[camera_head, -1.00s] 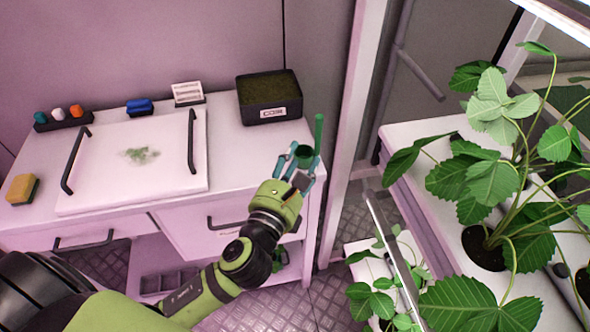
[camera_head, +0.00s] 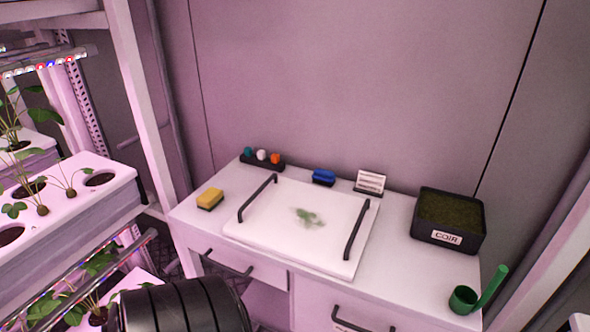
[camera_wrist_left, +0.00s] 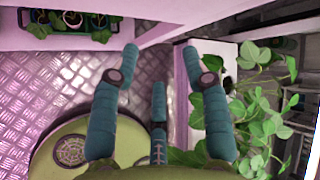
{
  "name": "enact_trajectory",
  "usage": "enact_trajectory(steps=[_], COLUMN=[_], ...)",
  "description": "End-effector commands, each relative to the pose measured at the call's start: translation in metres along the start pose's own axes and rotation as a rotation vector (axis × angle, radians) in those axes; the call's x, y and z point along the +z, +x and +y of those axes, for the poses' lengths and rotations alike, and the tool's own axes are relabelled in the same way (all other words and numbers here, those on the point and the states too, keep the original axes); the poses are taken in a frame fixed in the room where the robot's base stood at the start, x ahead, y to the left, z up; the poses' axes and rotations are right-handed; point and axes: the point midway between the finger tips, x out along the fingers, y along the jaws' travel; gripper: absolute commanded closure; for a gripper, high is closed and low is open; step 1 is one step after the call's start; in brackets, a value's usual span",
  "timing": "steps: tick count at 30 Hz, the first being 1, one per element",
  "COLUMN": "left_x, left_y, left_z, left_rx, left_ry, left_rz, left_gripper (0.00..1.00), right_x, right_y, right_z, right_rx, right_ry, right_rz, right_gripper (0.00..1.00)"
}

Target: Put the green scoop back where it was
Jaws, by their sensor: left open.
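The green scoop (camera_head: 470,298) rests on the white bench top (camera_head: 405,268) near its right front corner. Its round cup stands in front and its handle slants up to the right. The black box labelled COIR (camera_head: 447,220) stands just behind it. My left gripper (camera_wrist_left: 160,50) shows only in the left wrist view, with its teal fingers spread and nothing between them. It hangs over a metal floor, apart from the scoop, which that view does not show. My right gripper is in neither view.
A white tray with black handles (camera_head: 300,228) fills the bench middle. A yellow sponge (camera_head: 210,198), a cap holder (camera_head: 262,162), a blue brush (camera_head: 324,177) and a small card (camera_head: 370,182) surround it. Plant racks (camera_head: 70,200) stand at left.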

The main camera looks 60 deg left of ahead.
Motion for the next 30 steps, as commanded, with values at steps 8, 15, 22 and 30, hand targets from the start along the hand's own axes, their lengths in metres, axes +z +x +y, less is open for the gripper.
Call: enact_trajectory(steps=[8, 15, 22, 30], left_x=[-0.067, -0.104, -0.109, -0.109], left_y=[-0.018, -0.072, -0.082, -0.082], left_z=[0.244, 0.341, 0.354, 0.354], left_rx=[0.508, 0.710, 0.732, 0.733], left_ry=[-1.043, -1.559, -1.636, -1.631], left_rz=[-0.084, -0.320, -0.369, -0.367], left_gripper=[0.54, 0.54, 0.54, 0.61], right_x=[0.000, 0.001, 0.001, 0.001], right_y=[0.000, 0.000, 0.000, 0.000], right_z=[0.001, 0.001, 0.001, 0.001], right_rx=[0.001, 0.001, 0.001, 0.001], right_ry=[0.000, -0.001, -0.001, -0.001], right_rz=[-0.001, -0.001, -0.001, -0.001], right_gripper=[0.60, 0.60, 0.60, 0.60])
